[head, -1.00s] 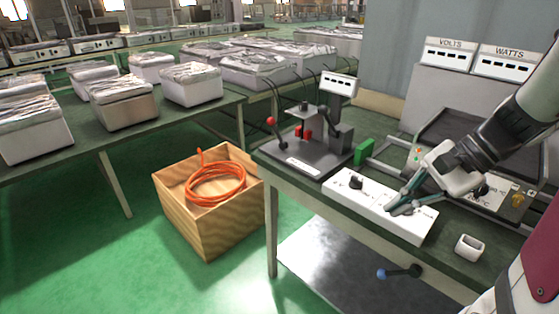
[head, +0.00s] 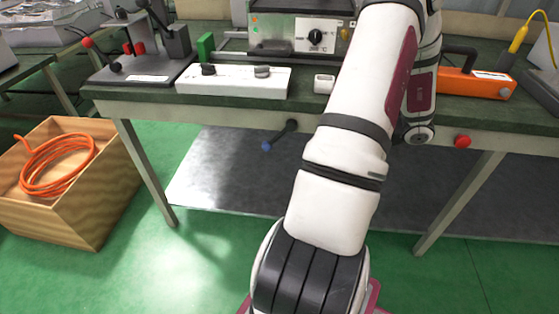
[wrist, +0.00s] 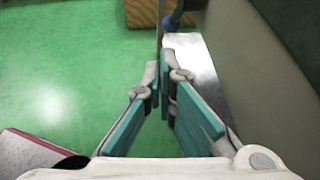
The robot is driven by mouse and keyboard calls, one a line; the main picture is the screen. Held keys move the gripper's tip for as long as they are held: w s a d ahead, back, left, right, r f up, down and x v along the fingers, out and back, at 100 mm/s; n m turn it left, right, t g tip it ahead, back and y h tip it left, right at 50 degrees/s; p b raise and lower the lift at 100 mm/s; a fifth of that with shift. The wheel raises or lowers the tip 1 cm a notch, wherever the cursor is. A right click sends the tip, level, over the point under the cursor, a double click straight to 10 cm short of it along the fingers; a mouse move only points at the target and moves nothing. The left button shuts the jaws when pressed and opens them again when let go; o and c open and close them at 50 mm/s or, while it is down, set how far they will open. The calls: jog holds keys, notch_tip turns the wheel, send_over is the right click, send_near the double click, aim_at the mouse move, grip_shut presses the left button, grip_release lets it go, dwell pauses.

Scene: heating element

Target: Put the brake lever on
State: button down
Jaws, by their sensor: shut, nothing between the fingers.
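A dark lever (head: 284,133) with a blue knob (head: 266,147) sticks out below the front edge of the workbench, slanting down to the left. No label shows, so I cannot tell for sure that it is the brake lever. A blue knob also shows at the top of the wrist view (wrist: 175,17), beyond my fingertips and apart from them. My gripper (wrist: 164,80) is shut and empty, its teal fingers meeting at the tips. It is out of sight in the head view, where my arm covers part of the bench.
A red-knobbed lever (head: 87,43) is on the fixture at the left. The white control box (head: 235,83), a small white cup (head: 324,84) and an orange device (head: 475,83) stand on the bench (head: 150,106). A red button (head: 462,141) is on its front. A wooden crate (head: 85,215) stands left.

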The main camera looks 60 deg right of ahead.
aim_at(275, 139)
jog(key=shift+s+d+f+m+h, duration=0.2)
jog(key=shift+s+d+f+m, duration=0.1)
jog(key=shift+s+f, duration=0.2)
jog(key=shift+s+d+f+m+h, duration=0.2)
jog(key=shift+s+f+m, duration=0.15)
jog(key=shift+f, duration=0.25)
jog(key=shift+a, duration=0.1)
jog(key=w+r+b+x, duration=0.1)
jog(key=b+x, duration=0.3)
jog(key=x, duration=0.9)
jog(key=shift+w+r, duration=0.25)
jog(key=shift+r, duration=0.35)
jog(key=shift+a+t, duration=0.2)
jog(key=shift+t, duration=0.2)
